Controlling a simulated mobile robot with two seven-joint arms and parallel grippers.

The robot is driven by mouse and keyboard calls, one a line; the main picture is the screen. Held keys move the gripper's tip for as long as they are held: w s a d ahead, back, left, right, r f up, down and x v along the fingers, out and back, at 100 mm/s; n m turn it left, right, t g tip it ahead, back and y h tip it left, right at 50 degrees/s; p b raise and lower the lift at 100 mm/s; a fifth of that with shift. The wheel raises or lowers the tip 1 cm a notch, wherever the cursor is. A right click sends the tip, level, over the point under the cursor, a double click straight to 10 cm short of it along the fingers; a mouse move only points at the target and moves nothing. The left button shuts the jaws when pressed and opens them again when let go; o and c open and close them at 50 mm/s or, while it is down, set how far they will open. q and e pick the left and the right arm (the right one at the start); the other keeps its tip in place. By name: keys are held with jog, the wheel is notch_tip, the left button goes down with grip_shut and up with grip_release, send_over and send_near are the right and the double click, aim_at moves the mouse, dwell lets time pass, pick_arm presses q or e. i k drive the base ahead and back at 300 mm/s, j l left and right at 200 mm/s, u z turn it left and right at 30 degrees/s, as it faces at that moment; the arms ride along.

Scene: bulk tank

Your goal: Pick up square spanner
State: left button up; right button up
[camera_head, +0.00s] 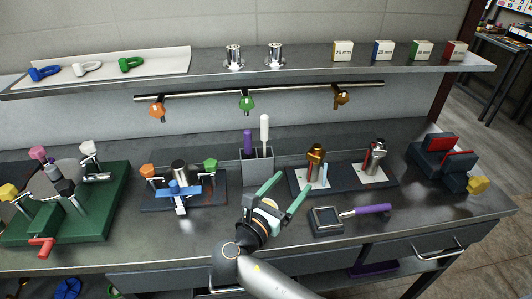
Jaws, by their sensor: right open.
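A tool with a purple handle (372,209) lies on the bench at the right, its other end at a dark square block (327,220) with a pale square face. Two upright tools, one with a purple handle (247,142) and one with a white handle (265,133), stand in a grey holder (257,171). None of these is marked, so I cannot tell for certain which is the square spanner. My right gripper (284,188) is open and empty, with green fingers, in front of the holder and left of the lying tool. My left gripper is not in view.
A green base with valves (115,208) stands at the left, beside a dark plate with a blue-handled valve (180,190). Gold and silver fittings (316,158) stand on a dark plate behind the lying tool. A dark vise-like block (440,155) is at the right. A shelf (300,68) hangs above.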

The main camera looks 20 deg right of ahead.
aim_at(386, 207)
jog(key=k, duration=1)
